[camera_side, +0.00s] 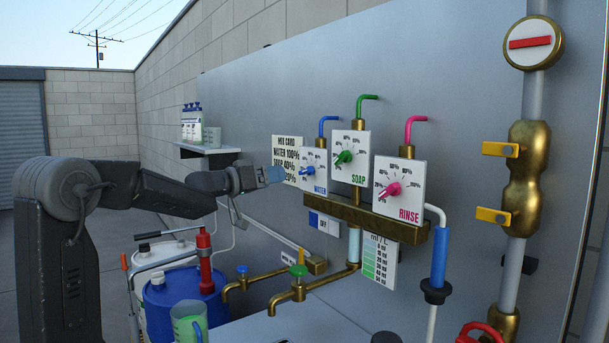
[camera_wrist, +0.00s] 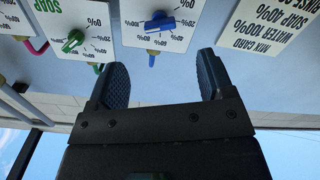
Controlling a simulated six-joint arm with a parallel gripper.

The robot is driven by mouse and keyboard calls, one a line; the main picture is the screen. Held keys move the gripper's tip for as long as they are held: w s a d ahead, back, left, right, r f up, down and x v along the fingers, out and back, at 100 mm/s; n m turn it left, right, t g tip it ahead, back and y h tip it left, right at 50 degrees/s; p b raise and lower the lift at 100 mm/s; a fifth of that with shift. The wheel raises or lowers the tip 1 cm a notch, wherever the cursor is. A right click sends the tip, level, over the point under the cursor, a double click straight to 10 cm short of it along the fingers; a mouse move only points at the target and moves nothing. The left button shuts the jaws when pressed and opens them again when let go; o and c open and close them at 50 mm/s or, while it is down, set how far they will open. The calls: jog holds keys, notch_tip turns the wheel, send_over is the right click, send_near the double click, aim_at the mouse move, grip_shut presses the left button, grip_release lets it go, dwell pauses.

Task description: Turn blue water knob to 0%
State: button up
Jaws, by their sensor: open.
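The blue water knob (camera_side: 309,170) sits on a white dial plate marked WATER (camera_side: 313,186) on the grey panel. In the wrist view, which is upside down, the blue knob (camera_wrist: 160,22) is ahead of the fingers, with its bar lying roughly across the picture. Its exact percentage is hard to read. My gripper (camera_side: 273,175) is just left of the water dial in the side view, apart from the knob. In the wrist view my gripper (camera_wrist: 163,80) is open, with a wide empty gap between its dark ridged fingers.
The green soap knob (camera_side: 344,157) and pink rinse knob (camera_side: 393,188) are on plates to the right. A mix card (camera_side: 288,151) is behind the gripper. Brass taps (camera_side: 290,297), a blue drum (camera_side: 180,305) and a red pump (camera_side: 204,262) stand below. A small shelf (camera_side: 208,149) is at left.

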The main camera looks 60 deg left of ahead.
aim_at(303, 173)
jog(key=w, duration=1)
jog(key=shift+w, duration=0.35)
jog(key=shift+c, duration=0.3)
jog(key=c, duration=0.9)
jog(key=shift+o, duration=0.2)
